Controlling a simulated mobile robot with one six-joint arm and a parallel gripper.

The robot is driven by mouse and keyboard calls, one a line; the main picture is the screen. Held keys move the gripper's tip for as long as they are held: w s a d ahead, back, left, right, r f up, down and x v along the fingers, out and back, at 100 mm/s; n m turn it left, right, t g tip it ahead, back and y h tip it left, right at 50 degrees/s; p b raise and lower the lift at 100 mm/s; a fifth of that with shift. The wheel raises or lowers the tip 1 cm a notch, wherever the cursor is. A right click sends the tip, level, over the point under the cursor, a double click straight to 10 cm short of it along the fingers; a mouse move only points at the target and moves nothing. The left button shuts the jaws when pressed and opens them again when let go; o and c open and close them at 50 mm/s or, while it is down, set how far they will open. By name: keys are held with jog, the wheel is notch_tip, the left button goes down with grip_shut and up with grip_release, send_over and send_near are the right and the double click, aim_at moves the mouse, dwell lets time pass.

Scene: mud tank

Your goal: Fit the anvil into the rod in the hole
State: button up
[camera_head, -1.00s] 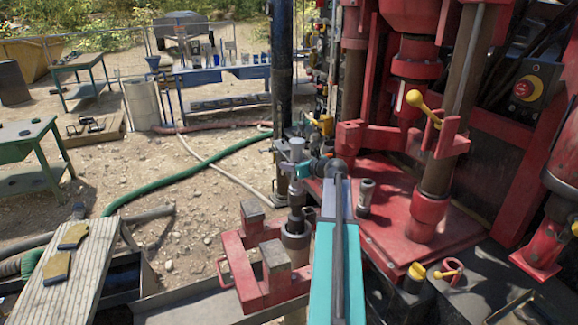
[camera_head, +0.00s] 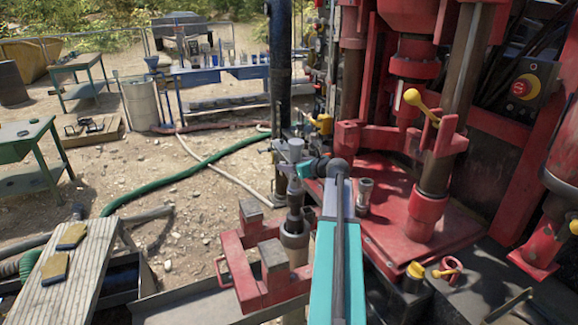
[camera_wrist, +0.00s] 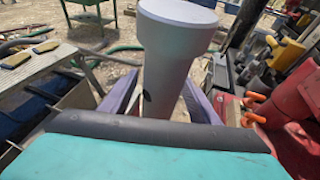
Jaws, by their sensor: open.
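The anvil (camera_head: 291,151) is a grey metal piece with a wide round head and a narrower shaft. It stands upright above the rod (camera_head: 294,236), whose top shows between the red clamp blocks. The anvil's lower end appears to meet the rod top; how deep it sits cannot be seen. My gripper (camera_head: 300,173) is at the anvil, just below its head. In the wrist view the anvil (camera_wrist: 172,65) fills the middle, between the two purple fingers of my gripper (camera_wrist: 160,102). The fingers are open around the shaft.
The red clamp frame (camera_head: 240,262) surrounds the rod. The red drill rig (camera_head: 400,225) stands close on the right, with a small grey cylinder (camera_head: 364,195) on its base. A wooden plank bench (camera_head: 75,280) is at lower left. Open gravel lies behind.

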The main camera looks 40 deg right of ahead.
jog(key=b+v, duration=0.2)
jog(key=v, duration=1)
jog(key=shift+s+r, duration=0.15)
jog(key=shift+s, duration=0.05)
dwell(0.5)
